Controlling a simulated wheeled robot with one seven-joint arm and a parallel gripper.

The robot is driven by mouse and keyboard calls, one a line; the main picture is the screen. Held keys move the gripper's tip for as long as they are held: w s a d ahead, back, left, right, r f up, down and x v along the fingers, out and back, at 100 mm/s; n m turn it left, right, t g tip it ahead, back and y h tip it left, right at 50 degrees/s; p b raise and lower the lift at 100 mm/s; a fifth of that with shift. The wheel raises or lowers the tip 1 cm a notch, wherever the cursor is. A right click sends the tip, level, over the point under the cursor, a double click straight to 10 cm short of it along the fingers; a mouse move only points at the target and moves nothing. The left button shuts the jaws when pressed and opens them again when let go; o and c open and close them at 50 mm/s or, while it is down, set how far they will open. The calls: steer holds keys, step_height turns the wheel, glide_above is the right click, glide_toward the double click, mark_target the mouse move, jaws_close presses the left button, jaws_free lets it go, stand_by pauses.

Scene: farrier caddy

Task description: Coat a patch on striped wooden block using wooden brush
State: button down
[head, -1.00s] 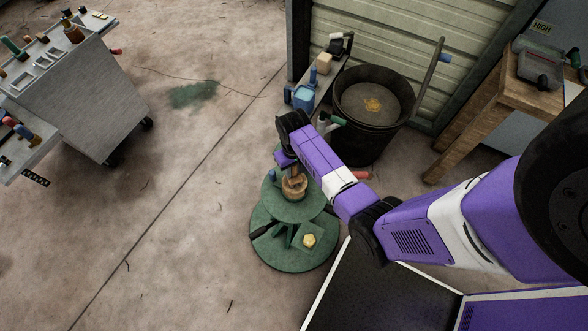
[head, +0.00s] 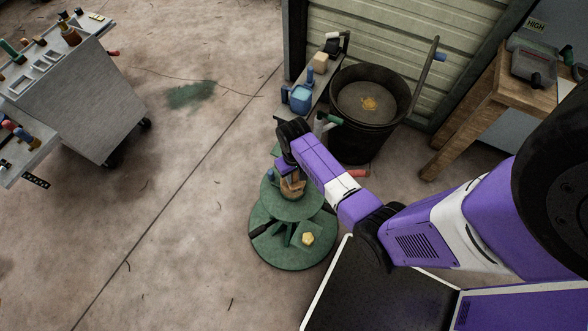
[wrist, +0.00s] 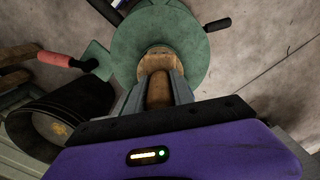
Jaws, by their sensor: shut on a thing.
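My gripper (wrist: 159,92) points down over the green round caddy (head: 264,226). In the wrist view its two grey fingers are shut on the brown handle of the wooden brush (wrist: 158,90). A tan and brown wooden piece, apparently the striped wooden block (head: 292,189), sits on the caddy's upper tier under my gripper. It also shows just beyond the fingers in the wrist view (wrist: 155,58). The brush's lower end is hidden, so I cannot tell whether it touches the block. In the head view my wrist partly covers the brush.
A yellow lump (head: 307,239) lies on the caddy's lower tier. A dark bucket (head: 365,130) stands behind, beside a low shelf with a blue can (head: 300,98). A grey tool cart (head: 85,100) is at left and a wooden table (head: 470,105) at right. The floor between is open.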

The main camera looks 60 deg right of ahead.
steer(key=shift+s+f, duration=0.1)
steer(key=shift+d+r+p, duration=0.1)
steer(key=shift+r+p, duration=0.75)
steer(key=shift+p, duration=0.1)
steer(key=shift+w, duration=0.2)
steer(key=shift+r, duration=2.5)
